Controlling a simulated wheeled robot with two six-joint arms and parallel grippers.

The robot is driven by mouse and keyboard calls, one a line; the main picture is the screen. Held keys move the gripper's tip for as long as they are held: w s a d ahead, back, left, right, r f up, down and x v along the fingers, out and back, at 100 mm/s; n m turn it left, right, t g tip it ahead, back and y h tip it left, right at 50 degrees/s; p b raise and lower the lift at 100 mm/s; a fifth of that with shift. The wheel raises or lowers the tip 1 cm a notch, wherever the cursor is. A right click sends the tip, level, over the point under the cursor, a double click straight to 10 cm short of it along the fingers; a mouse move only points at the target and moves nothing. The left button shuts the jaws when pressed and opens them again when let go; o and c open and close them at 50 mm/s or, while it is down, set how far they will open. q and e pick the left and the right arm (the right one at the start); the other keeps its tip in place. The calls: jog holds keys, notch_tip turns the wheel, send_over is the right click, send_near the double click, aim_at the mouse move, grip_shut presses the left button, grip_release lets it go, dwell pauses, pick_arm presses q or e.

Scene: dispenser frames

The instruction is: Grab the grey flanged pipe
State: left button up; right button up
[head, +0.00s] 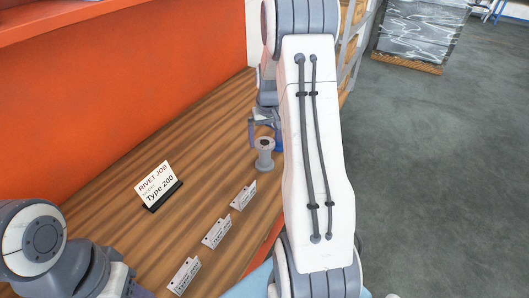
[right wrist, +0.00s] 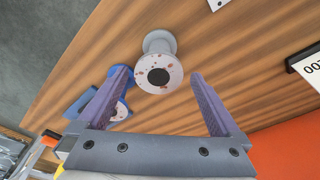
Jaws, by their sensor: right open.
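The grey flanged pipe (head: 264,153) stands upright on the wooden table in the head view, close to my right gripper (head: 264,119). In the right wrist view the pipe (right wrist: 158,72) shows its speckled round flange and dark bore toward the camera. My right gripper (right wrist: 160,76) is open, its two purple fingers apart on either side of the flange in that picture. The pipe is not gripped. My left arm shows at the lower left of the head view; its jaws are mostly cut off by the frame edge.
A blue part (right wrist: 117,75) with a similar speckled flange sits beside the grey pipe, partly behind one finger. A "Rivet Job Type 200" sign (head: 159,187) and small label cards (head: 217,232) stand on the table (head: 195,135). An orange panel borders it.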

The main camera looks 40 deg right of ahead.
aim_at(266, 144)
jog(key=f, duration=0.4)
jog(key=shift+w+d+f+p, duration=0.2)
jog(key=shift+w+p, duration=0.1)
jog(key=f+p, duration=0.1)
jog(key=f, duration=0.1)
jog(key=w+f+p, duration=0.1)
jog(key=f, duration=0.1)
jog(key=shift+d+f, duration=0.2)
jog(key=shift+f, duration=0.05)
jog(key=shift+w+f, duration=0.15)
jog(key=shift+f, duration=0.15)
grip_shut()
